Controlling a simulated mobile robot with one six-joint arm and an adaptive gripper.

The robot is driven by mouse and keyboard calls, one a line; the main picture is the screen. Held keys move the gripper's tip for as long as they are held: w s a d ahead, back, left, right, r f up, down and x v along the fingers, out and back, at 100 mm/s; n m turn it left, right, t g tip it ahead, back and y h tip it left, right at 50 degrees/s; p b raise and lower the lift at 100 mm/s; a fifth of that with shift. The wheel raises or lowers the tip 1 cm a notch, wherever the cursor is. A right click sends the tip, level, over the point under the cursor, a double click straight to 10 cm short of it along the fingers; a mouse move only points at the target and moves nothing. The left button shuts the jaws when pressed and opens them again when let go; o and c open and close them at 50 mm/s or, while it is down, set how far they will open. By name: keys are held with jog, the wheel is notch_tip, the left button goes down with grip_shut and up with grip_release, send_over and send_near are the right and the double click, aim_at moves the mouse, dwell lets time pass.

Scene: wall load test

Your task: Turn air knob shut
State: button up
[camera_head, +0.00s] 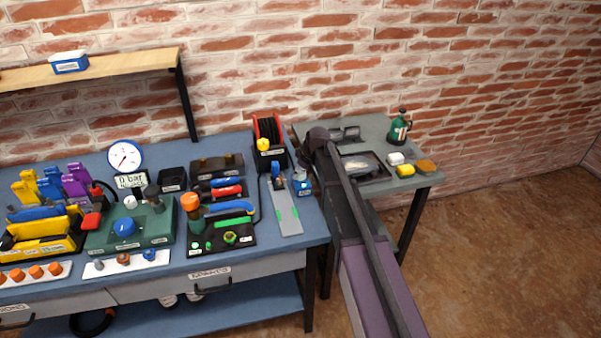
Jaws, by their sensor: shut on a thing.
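My dark gripper (300,170) is at the right end of the blue bench, reaching down from my wrist over a small blue fitting (302,188) with a white label. It is shut on what looks like the air knob on top of that fitting. The knob is small and mostly hidden by the jaws, so its turn angle cannot be read. A round white gauge (125,156) stands over a sign that appears to read 0 bar.
A grey plate (285,213) lies left of the fitting. A hose reel (268,128) with a yellow knob (263,145) stands behind. A grey side table (372,128) holds a green bottle (400,128) and a yellow sponge (405,171). Crowded tools fill the bench's left; the floor at right is clear.

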jog(key=m+h, duration=0.1)
jog(key=m, duration=0.3)
jog(key=shift+t, duration=0.4)
jog(key=m+h, duration=0.1)
jog(key=m, duration=0.3)
jog(key=shift+a+t+h, duration=0.1)
jog(key=shift+t+h, duration=0.2)
jog(key=shift+h, duration=0.1)
jog(key=m+h, duration=0.1)
jog(key=m, duration=0.3)
jog(key=shift+m+h, duration=0.3)
jog(key=shift+h, duration=0.1)
jog(key=shift+m+h, duration=0.5)
jog(key=shift+m, duration=1.1)
jog(key=shift+g, duration=0.4)
jog(key=o, duration=1.1)
jog(key=shift+o, duration=0.2)
jog(key=shift+n, duration=0.3)
